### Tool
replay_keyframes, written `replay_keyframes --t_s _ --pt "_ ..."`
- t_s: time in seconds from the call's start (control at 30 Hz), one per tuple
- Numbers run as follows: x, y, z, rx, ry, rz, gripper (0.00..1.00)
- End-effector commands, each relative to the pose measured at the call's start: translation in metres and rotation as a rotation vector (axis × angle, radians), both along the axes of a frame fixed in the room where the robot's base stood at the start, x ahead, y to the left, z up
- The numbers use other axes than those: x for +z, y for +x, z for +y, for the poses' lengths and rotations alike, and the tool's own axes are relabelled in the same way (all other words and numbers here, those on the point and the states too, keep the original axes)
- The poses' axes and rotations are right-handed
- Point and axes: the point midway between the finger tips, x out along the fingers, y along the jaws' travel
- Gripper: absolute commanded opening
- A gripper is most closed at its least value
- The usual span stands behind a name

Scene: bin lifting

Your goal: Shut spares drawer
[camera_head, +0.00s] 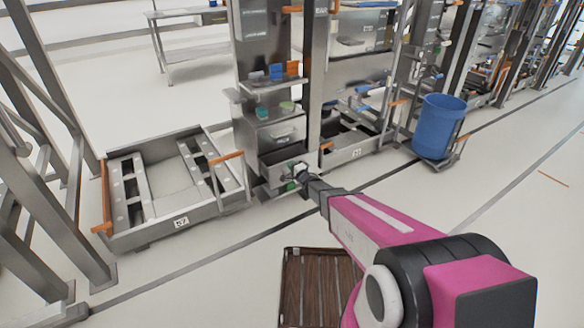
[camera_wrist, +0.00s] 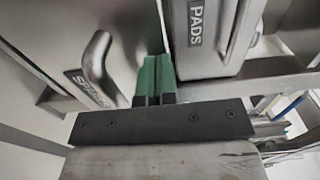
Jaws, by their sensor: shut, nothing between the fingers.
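The spares drawer shows in the wrist view as a grey metal front (camera_wrist: 40,40) with a curved bar handle (camera_wrist: 97,68) and a partly hidden label beginning "SPA" (camera_wrist: 92,90). In the head view, a low drawer front (camera_head: 272,174) in the grey cabinet (camera_head: 256,135) is partly covered by my gripper. My gripper (camera_head: 293,184) is at this low front. Its green fingers (camera_wrist: 155,72) are shut and empty, just right of the handle in the wrist view. I cannot tell whether they touch the drawer, or how far out it stands.
A drawer labelled PADS (camera_wrist: 196,25) lies close on the fingers' right in the wrist view. A metal floor frame (camera_head: 180,224) with orange handles stands left of the cabinet. A blue barrel (camera_head: 437,126) stands right. A brown slatted pallet (camera_head: 310,285) lies in front.

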Motion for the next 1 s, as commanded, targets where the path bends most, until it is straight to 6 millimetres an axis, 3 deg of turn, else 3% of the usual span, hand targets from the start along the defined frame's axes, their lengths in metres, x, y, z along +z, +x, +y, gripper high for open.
replay_keyframes --t_s 0.23,0.6,1.0 --pt "-0.001 0.021 0.013 0.001 0.001 -0.002 0.0" --pt "-0.002 0.101 0.067 0.001 0.001 -0.002 0.0" --pt "0.001 0.11 0.074 0.002 0.002 -0.003 0.0"
